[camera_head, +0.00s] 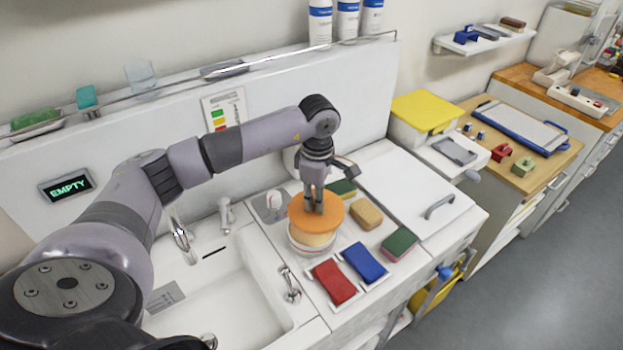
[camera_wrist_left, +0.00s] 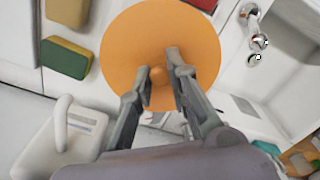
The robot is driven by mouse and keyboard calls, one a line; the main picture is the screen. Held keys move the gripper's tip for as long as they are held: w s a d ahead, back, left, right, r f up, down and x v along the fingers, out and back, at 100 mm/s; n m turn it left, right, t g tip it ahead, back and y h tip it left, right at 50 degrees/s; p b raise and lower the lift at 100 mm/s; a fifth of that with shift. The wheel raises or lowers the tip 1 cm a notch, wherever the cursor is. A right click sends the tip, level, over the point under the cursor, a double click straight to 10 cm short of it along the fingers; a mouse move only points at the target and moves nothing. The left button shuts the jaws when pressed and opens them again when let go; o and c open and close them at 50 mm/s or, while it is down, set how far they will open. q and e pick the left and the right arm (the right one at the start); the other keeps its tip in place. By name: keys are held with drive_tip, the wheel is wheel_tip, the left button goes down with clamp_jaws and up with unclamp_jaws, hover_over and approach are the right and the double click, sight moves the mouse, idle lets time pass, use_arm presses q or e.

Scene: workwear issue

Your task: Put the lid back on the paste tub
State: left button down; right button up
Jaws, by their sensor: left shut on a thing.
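The paste tub (camera_head: 313,242) stands on the white counter just right of the sink. It is a pale, round tub with a light band around it. The orange lid (camera_head: 329,215) is a round disc over the tub's top; whether it is seated or just above the rim I cannot tell. My left gripper (camera_head: 314,208) points down at the lid's middle. In the left wrist view the orange lid (camera_wrist_left: 193,50) shows a small knob between the fingers of my left gripper (camera_wrist_left: 160,78), which are shut on it. The lid hides most of the tub there. My right gripper is not in view.
A red cloth (camera_head: 333,283) and a blue cloth (camera_head: 363,262) lie in front of the tub. Sponges (camera_head: 366,213) lie to its right. The sink (camera_head: 215,300) and its taps are on the left. A white lid with a handle (camera_head: 415,195) covers the counter at right.

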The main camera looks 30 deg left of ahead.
sight(312, 215)
use_arm(q)
drive_tip(key=shift+a+n, duration=0.55)
drive_tip(key=shift+n, duration=0.15)
drive_tip(key=shift+a, duration=0.2)
drive_tip(key=shift+f+n, duration=0.25)
drive_tip(key=shift+n, duration=0.05)
drive_tip(key=shift+w+f+b, duration=0.1)
drive_tip(key=shift+f+b, duration=0.7)
drive_tip(key=shift+f, duration=0.8)
wheel_tip(312, 215, down, 2)
drive_tip(key=shift+f+b, duration=0.25)
drive_tip(key=shift+b, duration=0.7)
drive_tip(key=shift+f, duration=0.25)
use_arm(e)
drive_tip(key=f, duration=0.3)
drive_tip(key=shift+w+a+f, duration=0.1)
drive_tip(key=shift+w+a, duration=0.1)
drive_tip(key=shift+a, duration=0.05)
use_arm(q)
drive_tip(key=shift+b, duration=0.4)
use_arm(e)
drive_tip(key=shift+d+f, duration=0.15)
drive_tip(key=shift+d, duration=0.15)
use_arm(q)
drive_tip(key=shift+f+b, duration=0.15)
drive_tip(key=shift+b, duration=0.6)
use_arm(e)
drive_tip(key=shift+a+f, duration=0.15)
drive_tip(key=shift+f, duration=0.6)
